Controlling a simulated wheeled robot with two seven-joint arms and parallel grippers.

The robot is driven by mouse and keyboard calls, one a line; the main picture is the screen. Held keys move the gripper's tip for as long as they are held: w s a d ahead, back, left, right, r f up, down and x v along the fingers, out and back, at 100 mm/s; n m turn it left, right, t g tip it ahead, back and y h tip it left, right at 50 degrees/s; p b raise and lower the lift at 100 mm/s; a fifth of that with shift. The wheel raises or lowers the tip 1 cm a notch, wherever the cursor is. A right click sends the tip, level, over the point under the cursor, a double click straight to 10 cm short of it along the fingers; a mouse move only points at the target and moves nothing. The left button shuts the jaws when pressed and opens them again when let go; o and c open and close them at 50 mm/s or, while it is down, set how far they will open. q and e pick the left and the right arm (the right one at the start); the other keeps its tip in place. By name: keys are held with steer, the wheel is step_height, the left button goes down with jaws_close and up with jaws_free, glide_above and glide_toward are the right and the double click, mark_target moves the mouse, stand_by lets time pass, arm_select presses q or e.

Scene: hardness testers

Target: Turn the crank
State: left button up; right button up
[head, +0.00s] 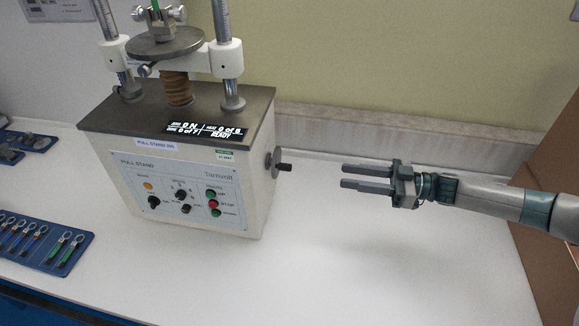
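The crank (274,161) is a small grey disc with a dark handle on the right side of the pull stand (255,195). The handle sticks out to the right. The pull stand is a white box with a dark top, knobs, buttons and a lit display (205,131) reading "0 N" and "READY". My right gripper (343,176) comes in from the right. Its two grey fingers point left at the crank and are parted, with nothing between them. It is apart from the handle, with a gap of bare table in the picture. My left gripper is not in view.
A blue tray (72,263) with several coloured-handled tools lies at the left front. Another dark tray (14,158) with small parts is at the left edge. A brown box-like surface (556,160) stands at the far right. The white table (340,265) is clear right of the stand.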

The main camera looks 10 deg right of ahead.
mark_target(289, 170)
steer(key=p+x, duration=0.6)
steer(key=x, duration=1)
steer(key=shift+w+a, duration=0.1)
steer(key=shift+a, duration=0.2)
steer(key=shift+c, duration=0.7)
jaws_close()
steer(key=shift+f+n+b, duration=0.3)
steer(key=shift+n+b, duration=0.3)
steer(key=shift+b, duration=0.1)
steer(key=shift+r, duration=0.15)
